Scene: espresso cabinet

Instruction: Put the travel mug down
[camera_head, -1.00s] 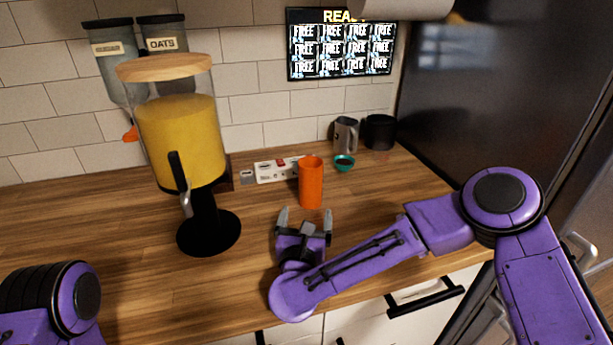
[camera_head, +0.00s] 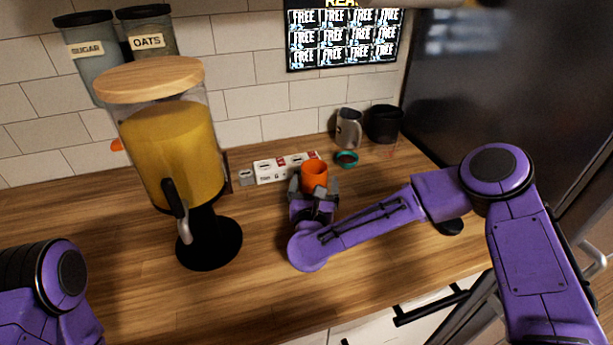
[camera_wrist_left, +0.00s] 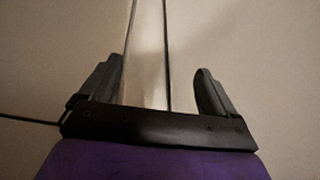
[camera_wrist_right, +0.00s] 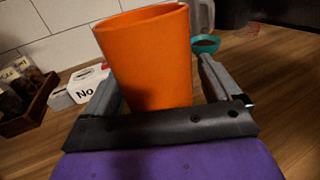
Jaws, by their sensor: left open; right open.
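My left gripper (camera_wrist_left: 158,85) is open and empty in the left wrist view, facing plain pale surfaces; in the head view only my left arm shows.
A teal bowl (camera_head: 346,160), a grey mug (camera_head: 348,128) and a black container (camera_head: 384,124) stand at the back right. The counter's left part (camera_head: 80,230) is clear.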

